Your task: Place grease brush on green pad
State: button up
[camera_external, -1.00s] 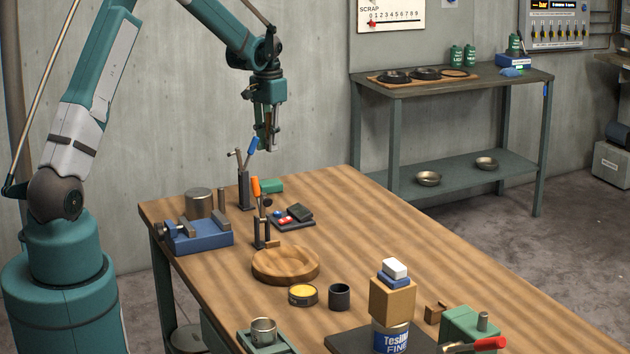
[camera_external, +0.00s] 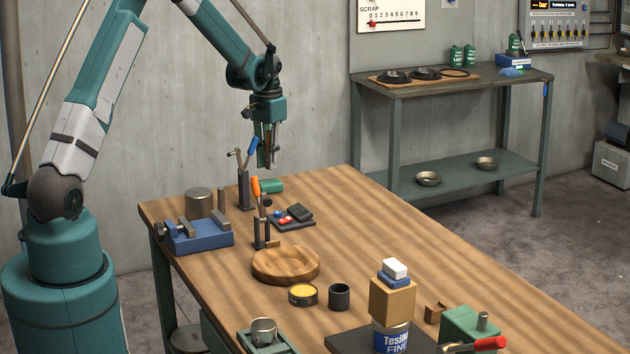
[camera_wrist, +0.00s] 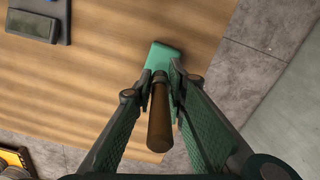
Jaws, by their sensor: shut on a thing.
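My gripper (camera_external: 267,155) is shut on the grease brush and hangs just above the far end of the workbench. In the wrist view, the brush's brown cylindrical handle (camera_wrist: 160,120) points towards the camera between my two fingers (camera_wrist: 162,82). Its lower end is hidden. The green pad (camera_external: 270,186) lies on the bench almost below my fingertips. In the wrist view, the pad (camera_wrist: 163,52) shows just beyond the fingertips, partly covered by them. I cannot tell whether the brush touches it.
A stand with a blue-handled tool (camera_external: 253,146) is close left of my gripper. An orange-handled tool (camera_external: 256,187) stands nearer the camera. A dark tray (camera_external: 303,222) with small items lies in front of the pad. The bench to the pad's right is clear.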

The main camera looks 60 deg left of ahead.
aim_at(269, 131)
jog(key=shift+f, duration=0.2)
jog(key=shift+f, duration=1.8)
jog(key=shift+f, duration=0.15)
jog(key=o, duration=0.9)
notch_tip(269, 131, up, 12)
jog(key=shift+r, duration=0.15)
jog(key=shift+d+r, duration=0.1)
